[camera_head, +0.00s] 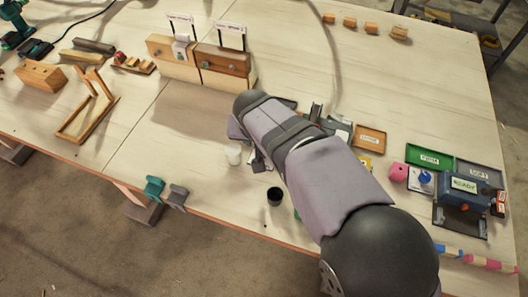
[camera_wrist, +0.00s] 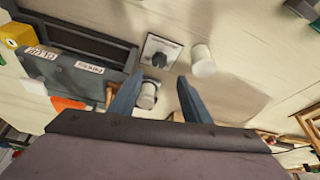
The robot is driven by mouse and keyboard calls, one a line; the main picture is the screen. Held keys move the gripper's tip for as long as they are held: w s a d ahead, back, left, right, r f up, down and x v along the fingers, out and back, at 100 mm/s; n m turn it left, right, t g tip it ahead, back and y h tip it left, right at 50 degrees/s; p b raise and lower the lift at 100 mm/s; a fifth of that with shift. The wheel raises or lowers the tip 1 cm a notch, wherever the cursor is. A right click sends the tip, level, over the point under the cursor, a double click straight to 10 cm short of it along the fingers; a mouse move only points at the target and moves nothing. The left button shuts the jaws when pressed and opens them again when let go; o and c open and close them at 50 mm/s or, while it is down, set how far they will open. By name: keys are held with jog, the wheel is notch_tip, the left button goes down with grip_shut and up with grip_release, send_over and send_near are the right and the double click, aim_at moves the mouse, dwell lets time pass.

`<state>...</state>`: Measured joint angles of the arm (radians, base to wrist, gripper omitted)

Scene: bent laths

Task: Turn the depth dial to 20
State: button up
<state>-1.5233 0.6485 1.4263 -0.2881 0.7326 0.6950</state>
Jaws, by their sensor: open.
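In the wrist view a dark knob (camera_wrist: 160,57) sits on a pale square plate (camera_wrist: 150,43), just beyond my fingertips; it may be the depth dial, but I cannot read any numbers or pointer. My gripper (camera_wrist: 160,78) is open, with its two blue-grey fingers apart. A grey cylinder with a dark top (camera_wrist: 148,95) shows between the fingers, nearer the left one; I cannot tell its height relative to them. Nothing is visibly gripped. In the head view my arm covers the middle of the table and hides most of this area.
A white cylinder (camera_wrist: 203,60) stands right of the knob, also in the head view (camera_head: 234,155). A grey labelled unit (camera_wrist: 70,72) lies left of my fingers. A black cup (camera_head: 275,196) stands near the front edge. Wooden blocks with small knobs (camera_head: 225,66) stand at the back.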

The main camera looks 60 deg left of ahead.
jog(key=shift+m, duration=0.4)
jog(key=shift+d+p+x, duration=0.2)
jog(key=shift+p+x, duration=0.5)
jog(key=shift+x, duration=1.4)
jog(key=shift+d+p+x, duration=0.2)
jog(key=shift+p+x, duration=0.45)
jog(key=shift+x, duration=1.5)
jog(key=shift+f, duration=0.15)
jog(key=shift+c, duration=0.6)
jog(key=c, duration=0.9)
